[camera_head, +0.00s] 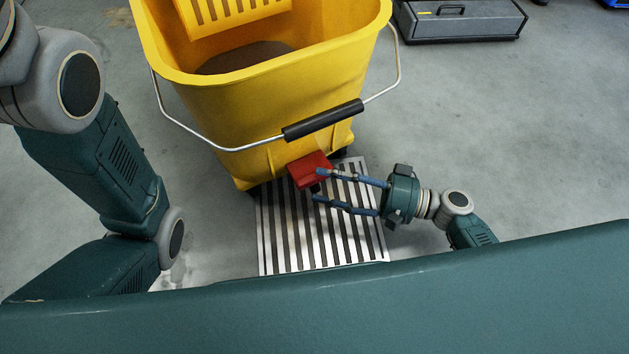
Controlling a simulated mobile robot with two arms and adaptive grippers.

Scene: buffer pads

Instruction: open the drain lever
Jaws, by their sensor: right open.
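A yellow mop bucket (290,95) stands at top centre, with dark contents inside. A red drain lever (307,169) juts from its lower front. My right gripper (318,185) is open, its two blue fingers pointing left. The upper fingertip is at the lever's right edge and the lower one is just below it. I cannot tell whether they touch the lever. My left arm comes in at the left, but its gripper is not in view.
A metal drain grate (290,240) lies on the floor in front of the bucket. The bucket's wire handle (392,85) with its black grip (322,120) hangs over the front, above the lever. A grey toolbox (460,22) stands at the top right. The floor to the right is clear.

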